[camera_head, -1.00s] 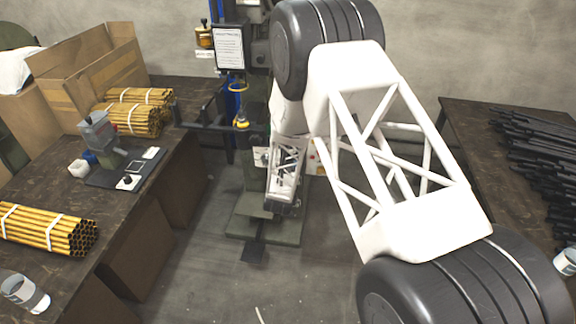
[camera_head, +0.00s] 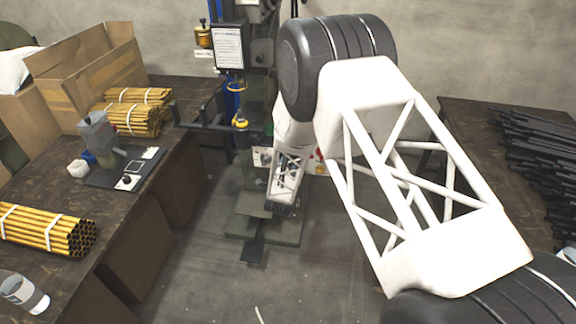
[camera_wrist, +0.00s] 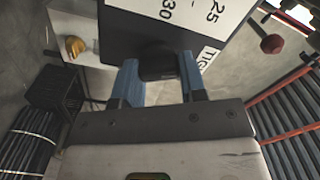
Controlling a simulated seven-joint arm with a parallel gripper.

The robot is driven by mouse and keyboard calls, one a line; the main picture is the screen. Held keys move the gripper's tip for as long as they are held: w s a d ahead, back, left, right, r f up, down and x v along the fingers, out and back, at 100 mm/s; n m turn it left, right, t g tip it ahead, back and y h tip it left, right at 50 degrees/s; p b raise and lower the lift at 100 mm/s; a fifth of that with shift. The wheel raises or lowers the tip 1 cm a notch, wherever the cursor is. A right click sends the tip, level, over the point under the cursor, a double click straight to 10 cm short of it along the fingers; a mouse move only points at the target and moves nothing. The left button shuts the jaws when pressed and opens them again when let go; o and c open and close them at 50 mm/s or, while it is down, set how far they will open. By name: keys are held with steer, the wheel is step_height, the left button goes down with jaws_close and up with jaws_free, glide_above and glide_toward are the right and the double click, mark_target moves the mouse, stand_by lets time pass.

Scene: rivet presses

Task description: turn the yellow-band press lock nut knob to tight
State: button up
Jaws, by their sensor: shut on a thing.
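In the wrist view my gripper (camera_wrist: 160,78) has its two blue fingers closed on either side of a black knob (camera_wrist: 160,62). The knob sits in front of a dark panel (camera_wrist: 120,22) with a white label (camera_wrist: 192,12) reading 25 and 30. A smaller label (camera_wrist: 209,57), partly hidden by a finger, shows the start of "TIGHT". I cannot read the knob's exact angle. In the head view the press (camera_head: 258,90) stands at the centre, with a yellow ring (camera_head: 237,86) at its left. My arm hides the knob and my fingers there.
A brass-coloured knob (camera_wrist: 76,46) and a dark red ball handle (camera_wrist: 271,44) flank the panel in the wrist view. In the head view, a left bench (camera_head: 60,175) holds tube bundles and a cardboard box (camera_head: 95,70). A right table (camera_head: 470,130) holds dark bars.

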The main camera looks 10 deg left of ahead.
steer(key=m, duration=0.5)
steer(key=shift+f+m, duration=0.1)
steer(key=shift+m, duration=0.2)
stand_by(0.4)
steer(key=o, duration=0.9)
steer(key=shift+s, duration=0.1)
steer(key=shift+s, duration=3.8)
